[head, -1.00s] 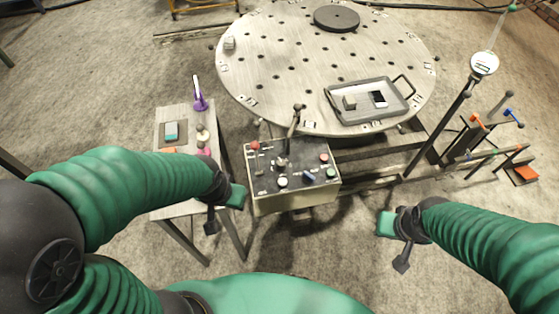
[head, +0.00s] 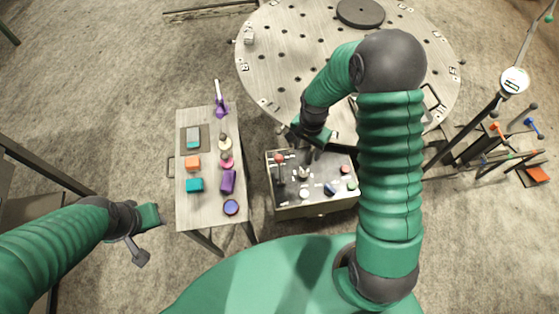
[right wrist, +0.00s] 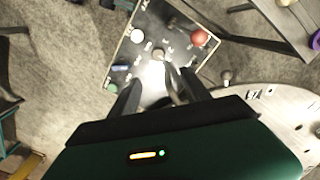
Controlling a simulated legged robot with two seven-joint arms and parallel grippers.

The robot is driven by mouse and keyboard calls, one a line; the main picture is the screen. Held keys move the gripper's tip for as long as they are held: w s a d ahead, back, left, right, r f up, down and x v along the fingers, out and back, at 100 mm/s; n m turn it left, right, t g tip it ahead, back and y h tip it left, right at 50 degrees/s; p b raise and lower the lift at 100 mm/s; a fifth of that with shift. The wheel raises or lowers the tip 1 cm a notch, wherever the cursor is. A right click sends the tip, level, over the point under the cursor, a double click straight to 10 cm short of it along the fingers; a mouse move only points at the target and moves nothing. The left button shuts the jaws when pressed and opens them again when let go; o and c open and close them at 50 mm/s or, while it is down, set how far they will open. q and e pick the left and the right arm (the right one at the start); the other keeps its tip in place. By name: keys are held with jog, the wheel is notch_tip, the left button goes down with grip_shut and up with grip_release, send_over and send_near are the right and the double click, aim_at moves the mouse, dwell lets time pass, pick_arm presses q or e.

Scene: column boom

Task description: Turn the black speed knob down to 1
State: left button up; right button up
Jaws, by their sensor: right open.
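The control box (head: 292,208) has a dark top panel with several controls. A small knob (head: 303,172) near the panel's middle has pale marks around it; it looks like the speed knob, but I cannot read its setting. In the right wrist view this knob (right wrist: 158,55) stands beyond the fingertips, with glare beside it. My right gripper (head: 311,149) is over the panel's back edge. In its wrist view the right gripper (right wrist: 160,90) is open, its two dark fingers apart, with a dark lever (right wrist: 172,88) showing between them. My left gripper (head: 143,230) hangs left of the side table; its jaws are unclear.
A red knob (right wrist: 199,38), a white button (right wrist: 137,36) and a blue switch (right wrist: 121,67) surround the knob. The round perforated table (head: 270,70) lies behind the box. A side table (head: 186,218) with small blocks stands left. Measuring stands (head: 513,80) are at right.

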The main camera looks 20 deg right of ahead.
aim_at(303, 173)
jog(key=f, duration=1.6)
jog(key=shift+s+f, duration=0.3)
grip_shut()
